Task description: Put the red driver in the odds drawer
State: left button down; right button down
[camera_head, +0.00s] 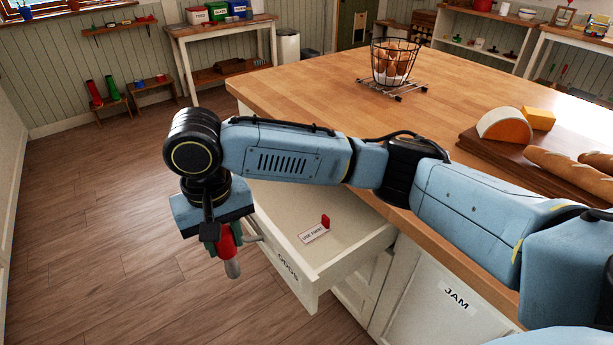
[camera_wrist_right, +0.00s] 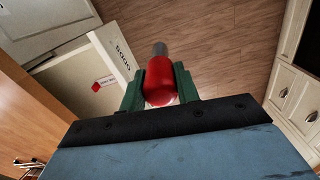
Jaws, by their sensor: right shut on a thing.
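The red driver (camera_head: 228,250) has a red handle and a grey end. It points downward in the head view. My right gripper (camera_head: 219,240) is shut on it, and the right wrist view shows the red handle (camera_wrist_right: 159,80) between the green fingers (camera_wrist_right: 158,88). The odds drawer (camera_head: 345,250) is pulled out of the island, with its label on the front. The driver is outside the drawer, to the left of its front in the head view. A small red item with a white card (camera_head: 314,233) lies in the drawer. My left gripper is not in view.
The wooden island top (camera_head: 300,85) holds a wire basket of eggs (camera_head: 393,62) and a board with bread and cheese (camera_head: 505,150). A door labelled JAM (camera_head: 435,300) is right of the drawer. Wood floor (camera_head: 100,230) is clear on the left.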

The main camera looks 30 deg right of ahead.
aim_at(282, 194)
jog(key=z, duration=0.2)
jog(key=i, duration=1.4)
jog(key=z, duration=0.25)
